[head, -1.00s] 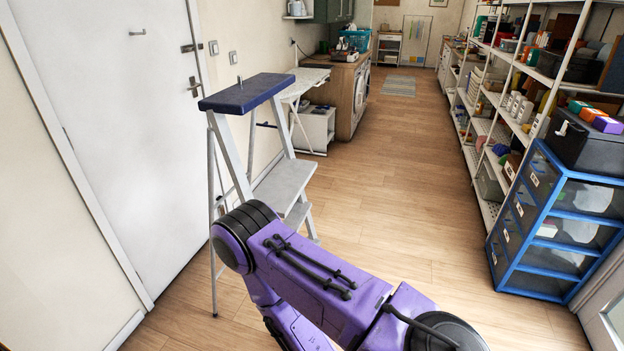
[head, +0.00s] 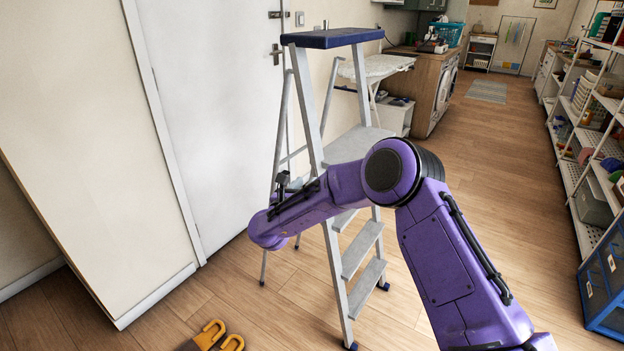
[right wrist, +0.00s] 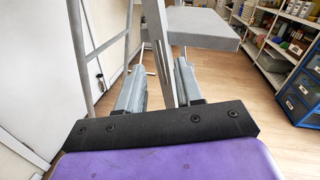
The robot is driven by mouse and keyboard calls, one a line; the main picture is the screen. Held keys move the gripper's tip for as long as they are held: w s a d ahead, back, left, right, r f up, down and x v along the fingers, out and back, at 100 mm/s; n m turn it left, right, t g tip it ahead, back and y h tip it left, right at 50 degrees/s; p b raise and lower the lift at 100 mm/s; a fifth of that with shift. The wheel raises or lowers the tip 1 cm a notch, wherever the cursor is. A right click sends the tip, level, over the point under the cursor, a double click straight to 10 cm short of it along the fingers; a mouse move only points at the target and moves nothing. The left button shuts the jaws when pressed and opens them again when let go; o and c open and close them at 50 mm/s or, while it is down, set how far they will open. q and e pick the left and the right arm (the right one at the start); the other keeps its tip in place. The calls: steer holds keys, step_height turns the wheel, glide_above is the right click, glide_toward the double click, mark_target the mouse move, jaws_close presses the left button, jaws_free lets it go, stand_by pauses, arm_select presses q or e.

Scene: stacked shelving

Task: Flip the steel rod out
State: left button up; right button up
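The steel rod (head: 325,25) is a small grey peg standing upright on the blue top of the stepladder (head: 330,39) in the head view. It is tiny there, and its base is hard to make out. My right gripper (head: 284,181) is low at the left side of the ladder, well below the top, with its fingers pointing up and away. In the right wrist view its two grey fingers (right wrist: 160,85) stand apart with nothing held. A grey ladder rail (right wrist: 157,40) shows beyond the gap. The rod does not show in that view. My left gripper is not in view.
A white door (head: 215,110) and wall stand behind the ladder. An ironing board (head: 375,68) is beyond it. Yellow-and-dark items (head: 210,336) lie on the floor at the front. Shelving (head: 590,130) and blue drawers (head: 605,290) line the right. The middle floor is clear.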

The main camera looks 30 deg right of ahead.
mark_target(315, 173)
steer(key=x, duration=0.5)
steer(key=shift+w+d+f, duration=0.1)
steer(key=shift+w+d, duration=0.05)
steer(key=shift+d, duration=0.05)
steer(key=shift+a, duration=0.1)
jaws_close()
stand_by(1.0)
